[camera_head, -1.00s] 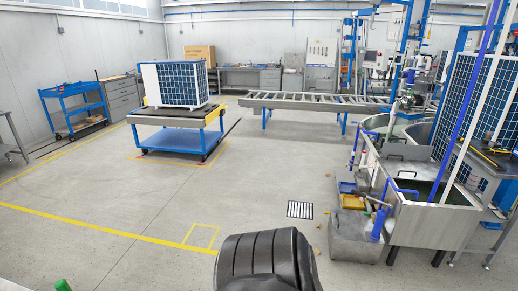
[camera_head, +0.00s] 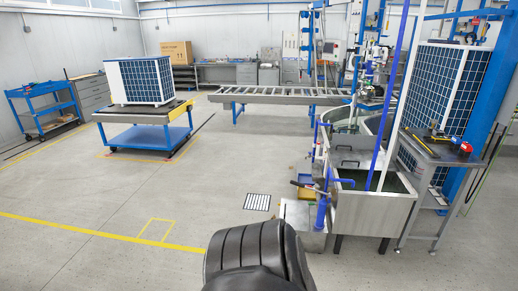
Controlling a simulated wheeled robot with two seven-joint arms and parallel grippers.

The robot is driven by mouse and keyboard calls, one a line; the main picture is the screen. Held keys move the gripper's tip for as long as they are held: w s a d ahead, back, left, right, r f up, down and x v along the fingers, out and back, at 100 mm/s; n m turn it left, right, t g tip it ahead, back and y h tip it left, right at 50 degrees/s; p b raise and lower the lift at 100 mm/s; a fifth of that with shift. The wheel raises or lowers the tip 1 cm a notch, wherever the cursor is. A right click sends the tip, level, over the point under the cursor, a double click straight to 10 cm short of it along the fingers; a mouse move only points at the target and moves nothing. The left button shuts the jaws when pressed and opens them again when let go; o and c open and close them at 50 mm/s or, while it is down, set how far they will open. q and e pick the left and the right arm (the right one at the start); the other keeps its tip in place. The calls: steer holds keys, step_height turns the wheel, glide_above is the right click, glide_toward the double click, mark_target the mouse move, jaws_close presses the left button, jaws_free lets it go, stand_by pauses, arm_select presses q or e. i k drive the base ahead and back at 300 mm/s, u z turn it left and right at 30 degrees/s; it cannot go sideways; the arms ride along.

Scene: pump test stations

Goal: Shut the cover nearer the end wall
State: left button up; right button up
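Two steel tanks stand one behind the other at the right. The near tank (camera_head: 368,213) is open on top and shows dark water. The far tank (camera_head: 338,137), nearer the back wall (camera_head: 235,38), has a curved steel rim and also looks open on top. Blue and white pipes cross in front of them. Neither of my grippers is in view; only a dark ribbed part of my own body shows at the bottom middle.
A steel side table (camera_head: 438,152) with tools stands right of the near tank. A floor grate (camera_head: 257,202) lies left of the tanks. A roller conveyor (camera_head: 275,95) runs behind. A blue cart (camera_head: 150,137) carries a panelled unit (camera_head: 140,80).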

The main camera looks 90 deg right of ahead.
mark_target(340, 160)
steer(key=k, duration=0.25)
steer(key=z, duration=3.65)
steer(key=i, duration=0.15)
